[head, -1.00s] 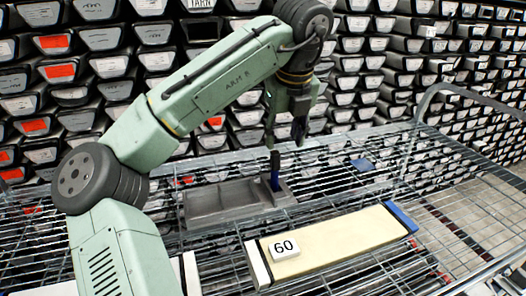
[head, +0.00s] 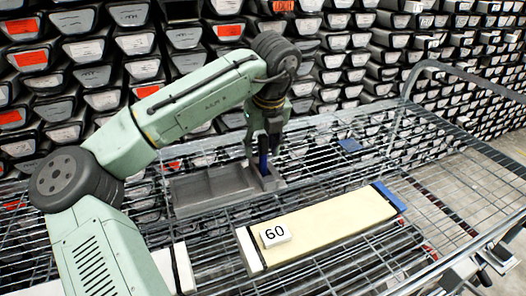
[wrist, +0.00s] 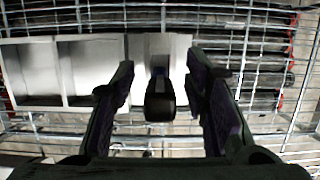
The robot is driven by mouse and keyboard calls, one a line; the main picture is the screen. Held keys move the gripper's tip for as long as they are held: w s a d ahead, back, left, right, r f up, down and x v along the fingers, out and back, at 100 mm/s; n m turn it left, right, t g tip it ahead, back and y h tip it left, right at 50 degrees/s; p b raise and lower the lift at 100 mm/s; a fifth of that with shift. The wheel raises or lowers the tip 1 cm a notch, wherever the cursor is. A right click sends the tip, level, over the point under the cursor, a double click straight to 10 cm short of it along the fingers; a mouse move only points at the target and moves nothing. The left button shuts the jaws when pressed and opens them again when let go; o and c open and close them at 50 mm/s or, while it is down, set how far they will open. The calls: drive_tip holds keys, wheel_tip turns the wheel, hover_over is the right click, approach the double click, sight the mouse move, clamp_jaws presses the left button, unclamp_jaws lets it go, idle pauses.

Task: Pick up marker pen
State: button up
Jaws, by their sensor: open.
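The marker pen (head: 264,165) stands upright at the right end of a grey compartment tray (head: 210,190); its lower part is blue in the head view. In the wrist view the pen (wrist: 160,98) shows its dark end, between my two fingers. My gripper (head: 263,155) points down over the pen. Its fingers are open, one on each side, and in the wrist view (wrist: 165,100) gaps show between the pen and both fingers. The pen's upper part is partly hidden by the gripper in the head view.
The tray rests on a wire-mesh trolley (head: 335,170) with a raised rail. Stacked core liners (head: 345,60) fill the wall behind.

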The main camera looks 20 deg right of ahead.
drive_tip(key=shift+w+f, duration=0.1)
drive_tip(key=shift+f, duration=0.25)
drive_tip(key=shift+c, duration=0.3)
clamp_jaws()
